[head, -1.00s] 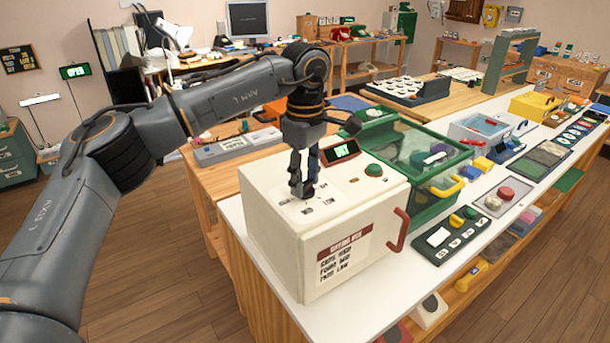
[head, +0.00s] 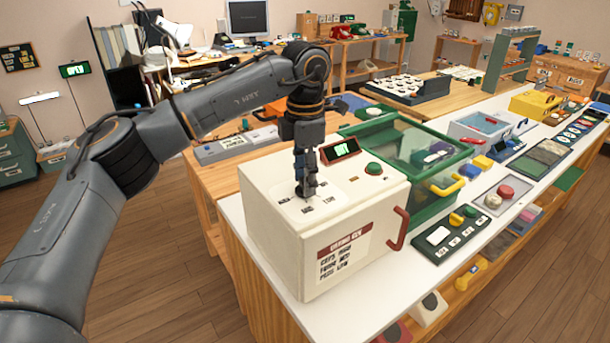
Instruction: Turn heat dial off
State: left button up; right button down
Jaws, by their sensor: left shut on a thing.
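A cream box (head: 275,240) with a red handle (head: 398,229) stands on the near end of the white counter. On its top are a white label plate (head: 328,190) with small dark markings, a small display with green characters (head: 341,149) and a green button (head: 374,169). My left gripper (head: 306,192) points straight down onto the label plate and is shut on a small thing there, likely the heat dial. The fingers hide the dial, so its pointer and setting cannot be read. My right gripper is not in view.
A green-framed clear case (head: 420,150) stands right behind the box. A dark panel with buttons (head: 452,236) lies on the counter to the right. A wooden table with a grey device (head: 240,145) is behind at left.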

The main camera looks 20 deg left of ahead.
pick_arm(q)
jog(key=n, duration=0.5)
jog(key=shift+n, duration=0.3)
jog(key=n, duration=0.5)
jog(key=shift+b, duration=0.4)
jog(key=n, duration=0.5)
jog(key=shift+n+b, duration=0.35)
jog(key=shift+n, duration=0.05)
jog(key=shift+n+b, duration=0.3)
jog(key=shift+n, duration=1.9)
jog(key=o, duration=1.1)
jog(key=shift+o, duration=0.2)
